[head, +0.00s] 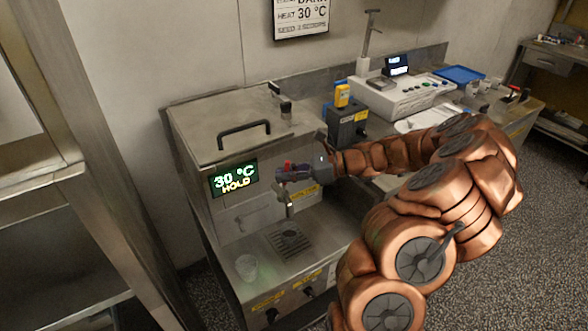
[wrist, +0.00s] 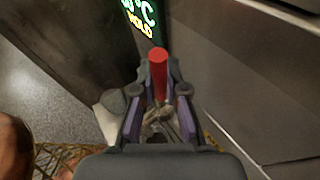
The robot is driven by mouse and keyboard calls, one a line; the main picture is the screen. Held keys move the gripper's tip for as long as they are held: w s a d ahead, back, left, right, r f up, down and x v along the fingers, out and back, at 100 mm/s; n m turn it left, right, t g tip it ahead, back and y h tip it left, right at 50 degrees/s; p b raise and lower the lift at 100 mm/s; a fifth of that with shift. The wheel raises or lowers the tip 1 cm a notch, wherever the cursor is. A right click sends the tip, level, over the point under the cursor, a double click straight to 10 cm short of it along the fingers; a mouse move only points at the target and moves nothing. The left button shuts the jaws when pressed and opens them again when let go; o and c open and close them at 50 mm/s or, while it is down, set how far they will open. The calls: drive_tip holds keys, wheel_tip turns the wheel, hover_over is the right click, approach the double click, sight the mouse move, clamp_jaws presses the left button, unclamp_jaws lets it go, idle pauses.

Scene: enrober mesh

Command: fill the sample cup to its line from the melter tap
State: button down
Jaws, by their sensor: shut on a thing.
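The melter (head: 245,150) is a steel box with a lid and a green display reading 30 °C HOLD. My gripper (head: 287,172) is at the tap on its front, shut on the red tap handle (wrist: 158,72), which stands up between the fingers in the wrist view. The tap's metal spout (head: 289,204) points down over the drip tray (head: 276,243). I see no stream below it. A clear cup (head: 246,267) stands on the ledge left of the drip tray, apart from the spout. Its line is too small to make out.
A dark round shape (head: 291,236) shows on the drip tray; I cannot tell what it is. A dark box with a yellow device (head: 342,95) stands right of the melter. A steel rack (head: 95,200) rises at the left. A blue tray (head: 459,75) lies on the back bench.

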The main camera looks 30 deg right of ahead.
drive_tip(key=shift+a+n+g+h+p, duration=0.35)
drive_tip(key=shift+a+h, duration=0.2)
drive_tip(key=shift+h, duration=0.25)
drive_tip(key=c, duration=1.2)
unclamp_jaws()
drive_tip(key=shift+r, duration=0.1)
drive_tip(key=v, duration=1.2)
drive_tip(key=shift+a, duration=0.15)
